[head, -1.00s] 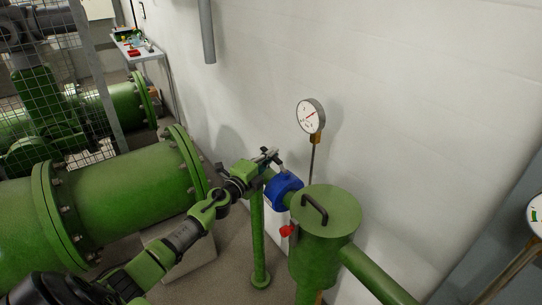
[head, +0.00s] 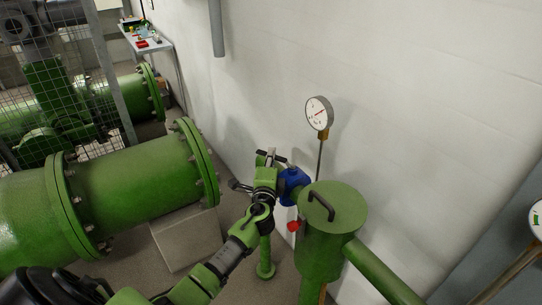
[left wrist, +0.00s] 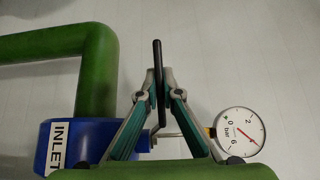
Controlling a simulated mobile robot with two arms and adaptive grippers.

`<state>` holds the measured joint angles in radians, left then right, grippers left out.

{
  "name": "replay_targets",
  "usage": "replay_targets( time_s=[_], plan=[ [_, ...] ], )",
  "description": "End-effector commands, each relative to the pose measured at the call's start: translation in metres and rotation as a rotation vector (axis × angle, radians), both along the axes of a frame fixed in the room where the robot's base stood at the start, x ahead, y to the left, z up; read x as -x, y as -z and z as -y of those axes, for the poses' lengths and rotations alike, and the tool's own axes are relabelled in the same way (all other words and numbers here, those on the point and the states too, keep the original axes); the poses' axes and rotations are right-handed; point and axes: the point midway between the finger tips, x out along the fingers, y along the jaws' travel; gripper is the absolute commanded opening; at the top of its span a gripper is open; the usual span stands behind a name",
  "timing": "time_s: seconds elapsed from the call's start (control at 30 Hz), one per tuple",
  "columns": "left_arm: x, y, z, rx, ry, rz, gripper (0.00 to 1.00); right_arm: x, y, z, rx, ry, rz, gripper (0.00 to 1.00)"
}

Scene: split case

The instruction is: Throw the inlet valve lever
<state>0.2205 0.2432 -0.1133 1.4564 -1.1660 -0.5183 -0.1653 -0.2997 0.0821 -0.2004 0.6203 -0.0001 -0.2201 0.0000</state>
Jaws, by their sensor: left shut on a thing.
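The blue inlet valve body (head: 295,186) sits on the green pipework left of the green capped cylinder. In the left wrist view the valve body (left wrist: 92,142) carries a white INLET label (left wrist: 60,143). The black valve lever (left wrist: 157,55) stands upright in that view, between the fingertips. My left gripper (left wrist: 158,84) is shut on the lever. In the head view my left gripper (head: 268,160) reaches up from below to the left of the valve, and my arm hides part of the pipe there. My right gripper is out of view.
A pressure gauge (head: 319,113) stands on a thin stem close to the valve. The green cylinder (head: 330,215) with a black handle is just right of it. A large flanged green pipe (head: 130,185) lies left. The white wall is close behind.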

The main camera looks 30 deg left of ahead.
Motion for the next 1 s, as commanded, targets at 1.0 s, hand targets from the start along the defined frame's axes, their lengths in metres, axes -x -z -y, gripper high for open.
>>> replay_targets(
  time_s=[1.0],
  plan=[
    [0.0050, 0.0009, 0.0014, 0.001, -0.032, 0.000, 0.24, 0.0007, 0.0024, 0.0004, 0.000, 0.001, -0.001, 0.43]
  ],
)
